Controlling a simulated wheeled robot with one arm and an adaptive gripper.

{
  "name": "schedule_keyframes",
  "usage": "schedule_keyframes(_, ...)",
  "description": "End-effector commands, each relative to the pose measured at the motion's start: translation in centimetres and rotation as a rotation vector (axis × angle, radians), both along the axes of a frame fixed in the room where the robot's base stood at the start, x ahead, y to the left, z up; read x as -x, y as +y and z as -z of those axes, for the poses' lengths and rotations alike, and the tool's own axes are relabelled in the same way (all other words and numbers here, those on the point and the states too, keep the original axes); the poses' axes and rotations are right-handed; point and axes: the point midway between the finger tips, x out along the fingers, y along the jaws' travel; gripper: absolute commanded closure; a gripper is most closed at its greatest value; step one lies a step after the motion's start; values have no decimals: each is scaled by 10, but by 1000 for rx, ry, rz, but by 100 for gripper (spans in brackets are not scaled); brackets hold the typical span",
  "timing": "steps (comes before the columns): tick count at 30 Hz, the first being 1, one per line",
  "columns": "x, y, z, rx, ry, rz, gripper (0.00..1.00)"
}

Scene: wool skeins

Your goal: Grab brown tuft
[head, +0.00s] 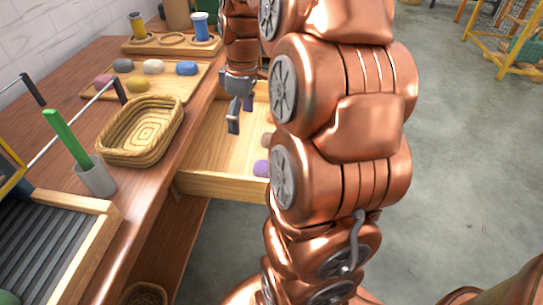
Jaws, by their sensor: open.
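A small brown tuft (267,139) lies in the open wooden drawer (215,145), partly hidden behind my copper arm. My gripper (240,114) is open and points down over the drawer, to the left of the brown tuft and apart from it. Nothing shows between its fingers. A purple tuft (261,168) lies nearer the drawer's front edge, also partly covered by my arm. The right part of the drawer is hidden by my arm.
On the bench, a wooden board (163,85) carries several wool tufts. Near it are an empty wicker basket (143,131), a grey cup (96,178) with a green stick, and a rack (170,43) with spools. Floor at right is mostly clear.

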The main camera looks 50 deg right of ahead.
Motion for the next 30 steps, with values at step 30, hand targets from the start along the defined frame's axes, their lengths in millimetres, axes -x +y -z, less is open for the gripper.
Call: schedule_keyframes(30,-20,-134,131,29,-81,-119,13)
